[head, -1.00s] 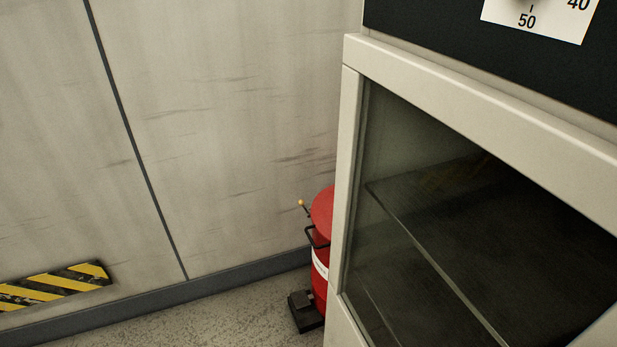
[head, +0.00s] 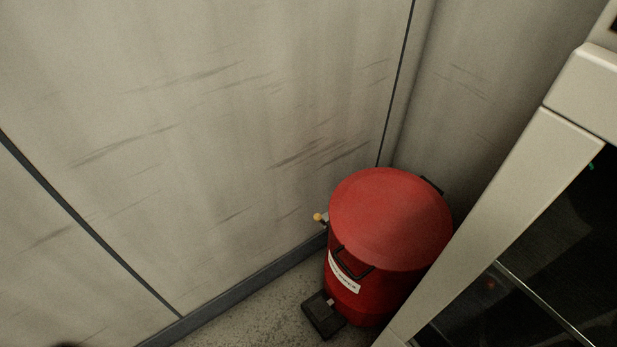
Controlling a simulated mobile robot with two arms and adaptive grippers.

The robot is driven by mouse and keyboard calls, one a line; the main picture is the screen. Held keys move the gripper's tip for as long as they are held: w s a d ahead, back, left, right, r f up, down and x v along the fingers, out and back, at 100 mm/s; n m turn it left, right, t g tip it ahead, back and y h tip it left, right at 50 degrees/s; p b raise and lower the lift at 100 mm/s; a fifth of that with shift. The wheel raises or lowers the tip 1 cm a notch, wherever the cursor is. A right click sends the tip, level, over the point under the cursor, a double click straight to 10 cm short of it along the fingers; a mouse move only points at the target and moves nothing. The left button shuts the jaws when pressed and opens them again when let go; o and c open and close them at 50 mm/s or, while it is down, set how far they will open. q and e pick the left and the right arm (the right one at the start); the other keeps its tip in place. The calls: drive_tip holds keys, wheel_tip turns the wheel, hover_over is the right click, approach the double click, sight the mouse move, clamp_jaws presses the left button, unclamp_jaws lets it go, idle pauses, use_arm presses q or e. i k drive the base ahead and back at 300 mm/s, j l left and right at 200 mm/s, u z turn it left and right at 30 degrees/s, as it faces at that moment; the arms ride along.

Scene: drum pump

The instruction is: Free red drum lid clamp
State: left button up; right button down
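The red drum (head: 355,301) stands upright in the corner between the wall and a cabinet. Its round red lid (head: 390,218) sits flat on top. A small lever with a yellow-orange knob (head: 318,217) sticks out from the left side near the lid's rim; it looks like part of the clamp, but the clamp ring itself cannot be made out. A black handle (head: 354,264) is on the drum's front and a white label (head: 343,272) is below it. The cabinet hides the drum's lower right. Neither of my grippers is in view.
A light cabinet with a glass front (head: 500,200) fills the right side, close in front of the drum. A black pedal (head: 323,314) juts out at the drum's foot. Stained wall panels (head: 200,120) stand behind and left. Bare floor (head: 255,318) shows left of the drum.

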sight(317, 217)
drive_tip(key=i+j+z, duration=0.1)
drive_tip(key=i+j, duration=0.2)
drive_tip(key=i+j+z, duration=0.1)
drive_tip(key=i+j, duration=0.2)
drive_tip(key=j, duration=0.15)
drive_tip(key=i+j, duration=0.25)
drive_tip(key=j, duration=0.2)
drive_tip(key=i+z, duration=0.05)
